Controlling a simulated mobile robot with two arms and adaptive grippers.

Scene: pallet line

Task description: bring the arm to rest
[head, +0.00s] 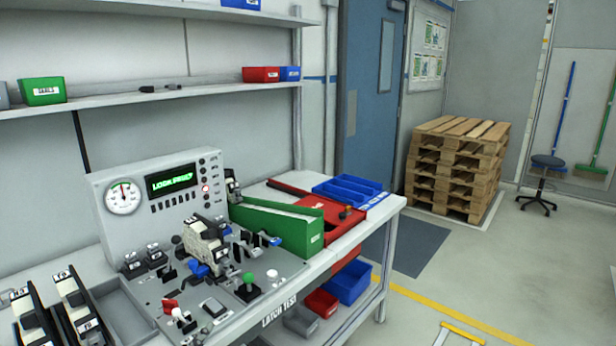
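Neither of my arms nor either gripper shows in the head view. The test bench (389,207), marked "LATCH TEST" on its front edge, stands at the left and centre. On it is a grey test panel (97,168) with a round dial (123,196), a lit green display (171,181) and a red-lit button (206,188). In front of the panel, a fixture (205,240) with a whitish part, blue pieces and black clamps sits on a grey plate. A green-knobbed lever (249,278) and a white-knobbed lever (272,274) stand near the front edge.
A green bin (312,240), red tray (345,222) and blue tray (348,190) crowd the bench's right end. Black labelled holders (75,300) stand front left. Stacked pallets (455,165), a stool (540,180) and a blue door (370,100) are beyond. Floor right of the bench is mostly clear.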

